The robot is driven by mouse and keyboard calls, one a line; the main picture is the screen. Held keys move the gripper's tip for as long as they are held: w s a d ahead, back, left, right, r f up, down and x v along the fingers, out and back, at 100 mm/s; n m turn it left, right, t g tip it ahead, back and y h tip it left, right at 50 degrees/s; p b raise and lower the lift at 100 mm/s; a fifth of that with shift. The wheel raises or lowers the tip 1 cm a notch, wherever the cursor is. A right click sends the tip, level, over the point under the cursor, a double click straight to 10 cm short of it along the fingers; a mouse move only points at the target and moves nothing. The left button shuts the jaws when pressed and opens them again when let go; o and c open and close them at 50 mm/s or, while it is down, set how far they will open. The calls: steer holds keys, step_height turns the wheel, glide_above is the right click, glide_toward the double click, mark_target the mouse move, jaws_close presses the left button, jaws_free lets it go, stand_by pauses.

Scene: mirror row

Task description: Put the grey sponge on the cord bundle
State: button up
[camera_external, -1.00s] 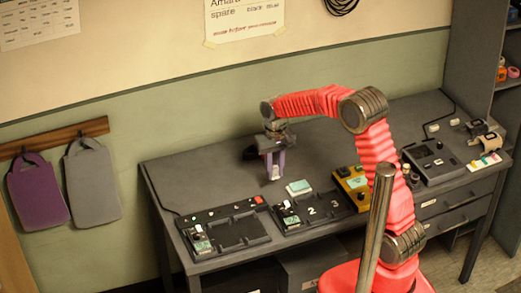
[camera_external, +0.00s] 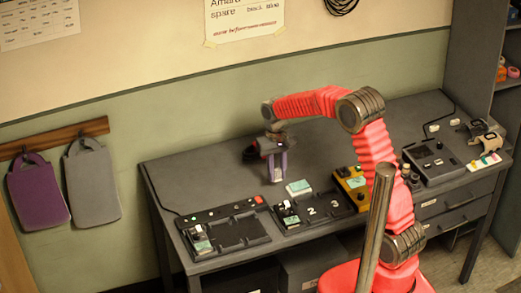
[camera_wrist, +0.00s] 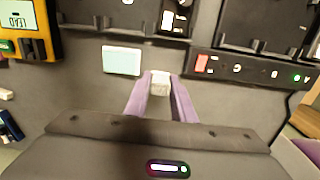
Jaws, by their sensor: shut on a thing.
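My gripper (camera_external: 276,178) is above the table, left of the middle, with its purple fingers pointing down. In the wrist view my gripper (camera_wrist: 160,92) is shut on a small pale grey-white block (camera_wrist: 160,80), which looks like the grey sponge. The block is hard to make out between the fingers in the external view. A dark lump (camera_external: 250,153) lies on the table just behind and left of the gripper; it may be the cord bundle, but its detail is too small to tell. It does not show in the wrist view.
A mint-topped block (camera_external: 298,187) lies in front of my gripper. Black trays (camera_external: 240,232) with small devices line the front edge. A yellow device (camera_external: 350,183) and a dark console (camera_external: 435,160) stand to the right. The table's back left is clear. A black coil (camera_external: 341,5) hangs on the wall.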

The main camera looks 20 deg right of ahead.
steer(key=shift+m, duration=0.3)
steer(key=w, duration=0.3)
steer(key=w+f, duration=0.1)
steer(key=w, duration=0.2)
steer(key=w+d+f, duration=0.1)
steer(key=w, duration=0.1)
steer(key=shift+w+d, duration=0.1)
steer(key=shift+w, duration=0.3)
steer(key=shift+t, duration=0.3)
steer(key=w+r, duration=0.1)
steer(key=w, duration=0.3)
steer(key=w+d+r, duration=0.1)
steer(key=w, duration=0.3)
steer(key=w+d+r, duration=0.1)
steer(key=w, duration=0.3)
steer(key=shift+d+r, duration=0.1)
steer(key=shift+r, duration=0.25)
steer(key=shift+n, duration=0.4)
step_height(320, 180, up, 5)
steer(key=shift+f, duration=0.1)
steer(key=shift+f, duration=3.1)
